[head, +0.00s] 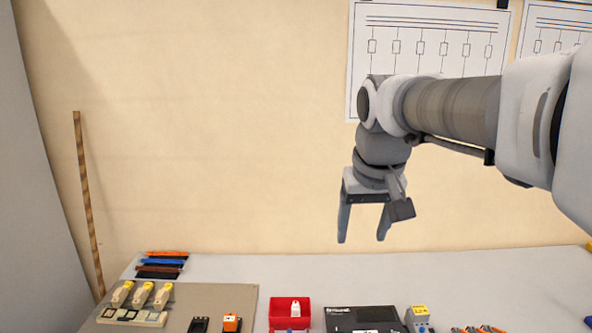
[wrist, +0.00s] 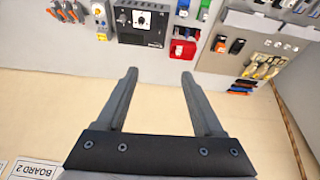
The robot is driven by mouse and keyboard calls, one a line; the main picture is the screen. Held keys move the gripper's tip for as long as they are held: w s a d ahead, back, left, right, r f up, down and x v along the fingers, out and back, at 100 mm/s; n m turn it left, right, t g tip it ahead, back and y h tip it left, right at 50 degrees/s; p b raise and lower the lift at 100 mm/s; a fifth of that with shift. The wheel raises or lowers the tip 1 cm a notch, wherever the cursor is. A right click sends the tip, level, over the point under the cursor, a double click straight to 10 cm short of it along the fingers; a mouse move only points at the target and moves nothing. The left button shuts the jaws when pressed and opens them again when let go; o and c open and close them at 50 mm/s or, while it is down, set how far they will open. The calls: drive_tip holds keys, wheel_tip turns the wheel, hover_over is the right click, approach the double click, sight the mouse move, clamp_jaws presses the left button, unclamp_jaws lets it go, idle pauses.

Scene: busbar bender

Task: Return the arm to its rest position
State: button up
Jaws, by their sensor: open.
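My gripper (head: 362,240) hangs in the air above the workbench (head: 300,268), in front of the beige wall. It points downward, with its two fingers apart and nothing between them. My arm reaches in from the right side of the head view. In the wrist view my gripper (wrist: 160,78) shows both fingers spread and empty, with the bench and its parts beyond the fingertips.
The bench front holds a red bin (head: 275,312) with a white item, a black device (head: 362,318), a grey-and-yellow part (head: 418,318) and a parts board (head: 190,296). Coloured strips (head: 160,264) lie at the back left. A wooden strip (head: 88,200) leans on the wall. Diagrams (head: 425,60) hang behind my arm.

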drive_tip(key=s+d+f, duration=0.1)
drive_tip(key=s+f, duration=0.3)
drive_tip(key=s, duration=0.4)
drive_tip(key=s+d+f+t, duration=0.1)
drive_tip(key=s+f, duration=0.3)
drive_tip(key=s, duration=0.5)
drive_tip(key=shift+s+d+f+t, duration=0.15)
drive_tip(key=shift+d+f+t, duration=0.15)
drive_tip(key=shift+d, duration=0.25)
